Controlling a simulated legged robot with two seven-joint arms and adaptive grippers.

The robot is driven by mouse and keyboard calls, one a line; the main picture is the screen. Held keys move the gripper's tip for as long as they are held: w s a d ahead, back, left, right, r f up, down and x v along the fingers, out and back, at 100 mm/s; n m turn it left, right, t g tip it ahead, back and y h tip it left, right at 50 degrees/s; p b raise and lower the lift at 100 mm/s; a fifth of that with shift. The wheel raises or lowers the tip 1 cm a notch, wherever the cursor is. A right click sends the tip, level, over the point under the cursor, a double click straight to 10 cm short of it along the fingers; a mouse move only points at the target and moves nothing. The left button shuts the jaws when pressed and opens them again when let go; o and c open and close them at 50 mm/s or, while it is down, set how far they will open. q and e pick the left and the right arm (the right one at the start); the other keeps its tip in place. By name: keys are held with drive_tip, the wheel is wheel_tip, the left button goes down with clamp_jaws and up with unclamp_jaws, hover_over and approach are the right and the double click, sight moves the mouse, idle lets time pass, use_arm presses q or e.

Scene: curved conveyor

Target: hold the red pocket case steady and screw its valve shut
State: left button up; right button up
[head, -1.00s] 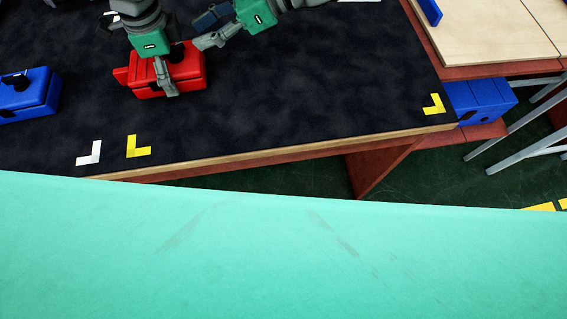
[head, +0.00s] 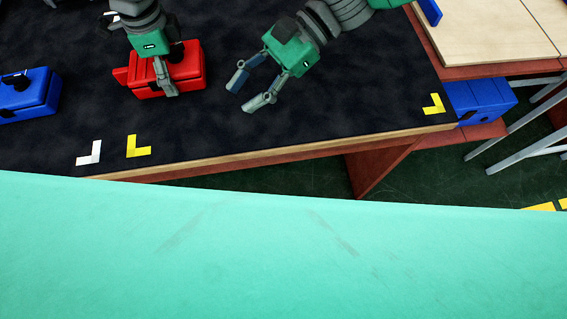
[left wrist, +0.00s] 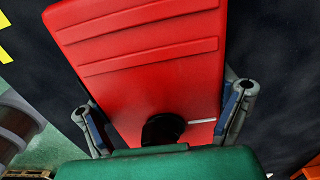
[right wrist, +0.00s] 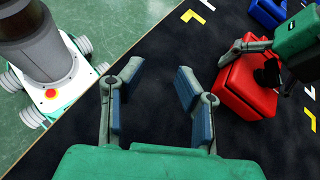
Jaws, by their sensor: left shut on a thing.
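The red pocket case (head: 190,72) lies on the dark mat at the left of the head view. My left gripper (head: 165,84) is shut across it; the left wrist view shows a finger on each side of the red body (left wrist: 140,70). The black valve (left wrist: 162,129) is close to the left palm and partly hidden by it; in the head view it shows as a dark knob (head: 177,52). How far it is screwed in cannot be told. My right gripper (head: 246,93) is open and empty, to the right of the case, with clear mat between its fingers in the right wrist view (right wrist: 158,78).
A blue case (head: 28,96) with a black knob lies left of the red one. Yellow (head: 138,146) and white (head: 89,153) corner marks lie near the table's front edge. Another blue case (head: 482,102) is beyond the right edge. The mat's middle right is clear.

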sight(173, 52)
drive_tip(key=s+d+f+n+g+h, duration=0.2)
drive_tip(key=s+d+f+n+h, duration=0.2)
drive_tip(key=s, duration=0.7)
drive_tip(key=d+f+n, duration=0.1)
drive_tip(key=d+n, duration=0.1)
drive_tip(key=d, duration=0.1)
drive_tip(key=shift+s+f, duration=0.15)
drive_tip(key=shift+f, duration=0.1)
drive_tip(key=shift+c, duration=1.4)
drive_tip(key=w+a+r+m, duration=0.1)
drive_tip(key=w+a, duration=0.1)
drive_tip(key=w, duration=0.3)
drive_tip(key=w+a+r+m+y, duration=0.1)
drive_tip(key=w+a, duration=0.2)
drive_tip(key=w, duration=0.2)
drive_tip(key=w+a+r+m+y, duration=0.1)
drive_tip(key=w+a+m, duration=0.1)
drive_tip(key=w, duration=0.3)
drive_tip(key=shift+w+a+r+t, duration=0.1)
drive_tip(key=shift+w+a+t, duration=0.1)
drive_tip(key=shift+a+t, duration=0.2)
drive_tip(key=w+a+r+m+t+y, duration=0.1)
drive_tip(key=w+a+r+m+y, duration=0.1)
drive_tip(key=w+r, duration=0.3)
drive_tip(key=w+a+r+m+y, duration=0.1)
drive_tip(key=w+a+r+m, duration=0.15)
drive_tip(key=w, duration=0.45)
drive_tip(key=shift+n, duration=0.35)
drive_tip(key=x, duration=1.1)
drive_tip(key=shift+s, duration=0.1)
